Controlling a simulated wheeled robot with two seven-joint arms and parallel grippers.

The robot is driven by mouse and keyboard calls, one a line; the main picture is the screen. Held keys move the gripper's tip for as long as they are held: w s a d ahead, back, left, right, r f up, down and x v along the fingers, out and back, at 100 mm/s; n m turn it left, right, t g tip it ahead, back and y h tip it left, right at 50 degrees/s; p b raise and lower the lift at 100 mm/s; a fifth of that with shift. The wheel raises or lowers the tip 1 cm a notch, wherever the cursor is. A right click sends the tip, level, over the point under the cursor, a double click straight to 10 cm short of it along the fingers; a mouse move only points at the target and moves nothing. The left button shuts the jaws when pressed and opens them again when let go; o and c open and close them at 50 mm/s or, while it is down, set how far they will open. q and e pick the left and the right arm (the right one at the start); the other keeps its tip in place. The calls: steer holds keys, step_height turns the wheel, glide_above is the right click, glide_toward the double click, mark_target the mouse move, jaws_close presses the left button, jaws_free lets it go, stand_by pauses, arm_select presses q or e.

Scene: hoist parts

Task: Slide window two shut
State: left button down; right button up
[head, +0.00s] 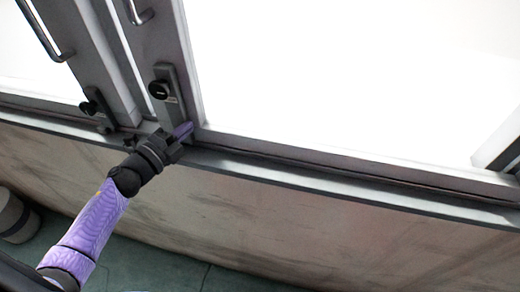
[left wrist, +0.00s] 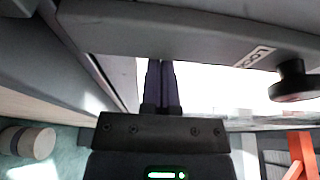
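A grey-framed sliding window (head: 190,60) with a bright pane fills the upper right of the head view. Its stile carries a lock plate with a black knob (head: 159,89) and a bar handle (head: 140,12). A second framed panel (head: 80,45) stands to its left with its own knob (head: 88,107). I cannot tell which is window two. My left gripper (head: 183,130) is low at the right panel's stile, its purple fingers close together and empty. In the left wrist view the fingers (left wrist: 160,85) reach past the plate; contact is unclear. My right gripper is not in view.
A grey sill (head: 330,178) runs below the windows, above a stained wall (head: 320,225). A round pale object (head: 15,218) stands on the green floor at lower left. An orange object (left wrist: 302,152) shows at the lower right of the left wrist view.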

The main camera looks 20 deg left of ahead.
arm_select(q)
steer(key=a+b, duration=0.2)
steer(key=a, duration=0.5)
steer(key=shift+s+b, duration=0.2)
steer(key=shift+b, duration=0.15)
